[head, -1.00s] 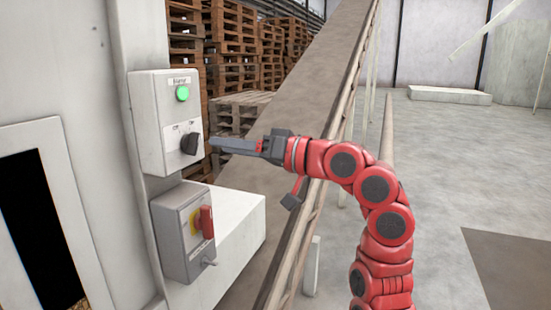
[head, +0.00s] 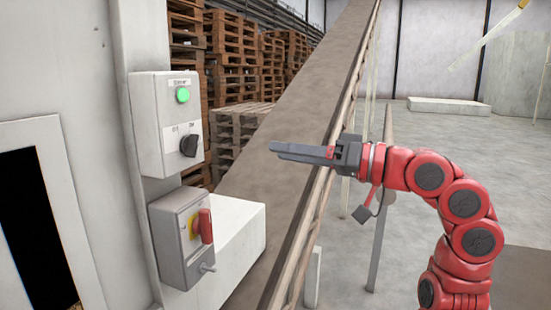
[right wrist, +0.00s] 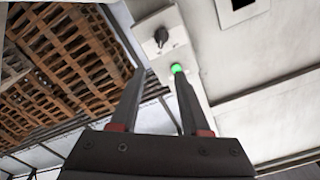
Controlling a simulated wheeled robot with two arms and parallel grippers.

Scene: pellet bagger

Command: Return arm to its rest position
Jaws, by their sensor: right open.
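My right gripper (head: 275,150) is on the red arm that comes in from the right in the head view. Its fingers point left, over the conveyor belt, and touch nothing. In the right wrist view its two fingers (right wrist: 156,97) stand apart with nothing between them. The upper control box (head: 148,125) has a lit green lamp (head: 183,95) and a black rotary knob (head: 188,146). The gripper is clear of the knob, to its right. The lamp (right wrist: 178,69) and knob (right wrist: 161,37) also show in the right wrist view. My left gripper is not in view.
Below is a grey switch box (head: 172,245) with a red and yellow switch (head: 203,227). A white block (head: 235,225) juts out beside it. An inclined conveyor (head: 300,120) rises behind the gripper. Pallet stacks (head: 228,60) stand at the back. Open floor lies right.

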